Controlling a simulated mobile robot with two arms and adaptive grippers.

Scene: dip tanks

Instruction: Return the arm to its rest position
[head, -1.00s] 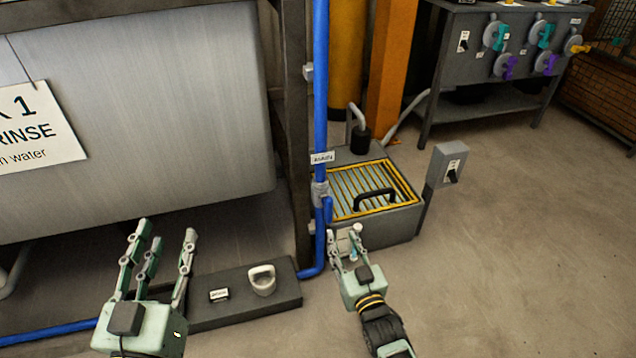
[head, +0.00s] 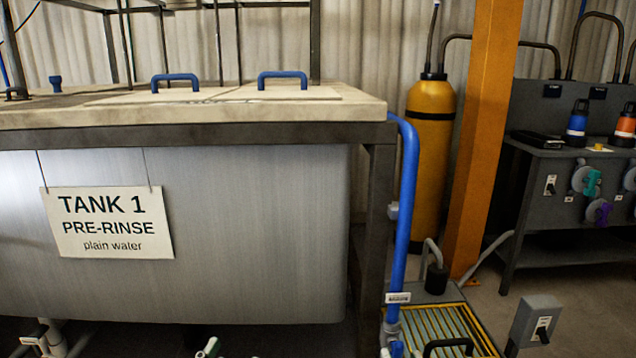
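Of my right gripper (head: 385,353), only what looks like one pale fingertip shows at the bottom edge, just left of the yellow grating. Neither gripper's opening can be judged, and no held object is visible.
A grey tank (head: 250,230) with a sign (head: 110,222) reading "TANK 1 PRE-RINSE plain water" fills the left. A blue pipe (head: 405,210) runs down its right side. A yellow-edged grating (head: 440,322), switch post (head: 535,322), yellow cylinder (head: 428,160) and orange column (head: 485,130) stand right.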

